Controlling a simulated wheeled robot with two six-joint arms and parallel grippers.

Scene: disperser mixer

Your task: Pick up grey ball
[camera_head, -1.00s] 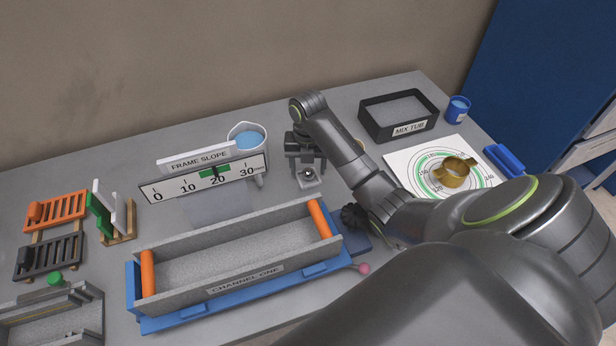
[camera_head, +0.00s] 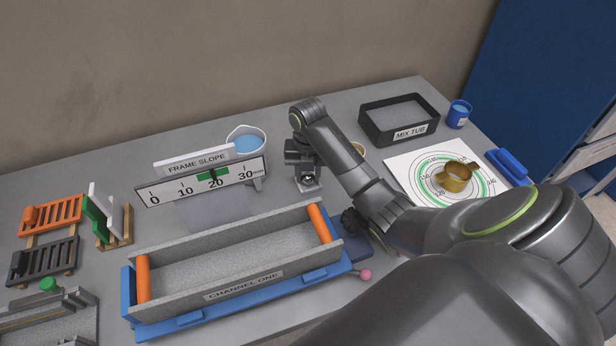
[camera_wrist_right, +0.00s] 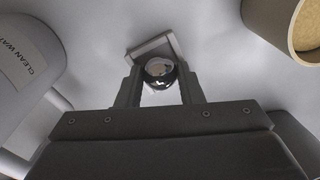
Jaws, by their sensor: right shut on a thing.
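The grey ball (camera_wrist_right: 159,72) is small, shiny and metallic. In the right wrist view it sits between the fingers of my right gripper (camera_wrist_right: 159,88), which is shut on it. In the head view the ball (camera_head: 308,179) shows as a small round thing at a small grey holder (camera_head: 309,187), below the right gripper (camera_head: 303,165). The holder's edge (camera_wrist_right: 150,46) also shows just beyond the ball in the wrist view. I cannot tell whether the ball still touches the holder. My left gripper is not in view.
A water jug (camera_head: 246,140) stands left of the right gripper. A slope scale (camera_head: 200,182) and a grey channel (camera_head: 230,262) are nearer.

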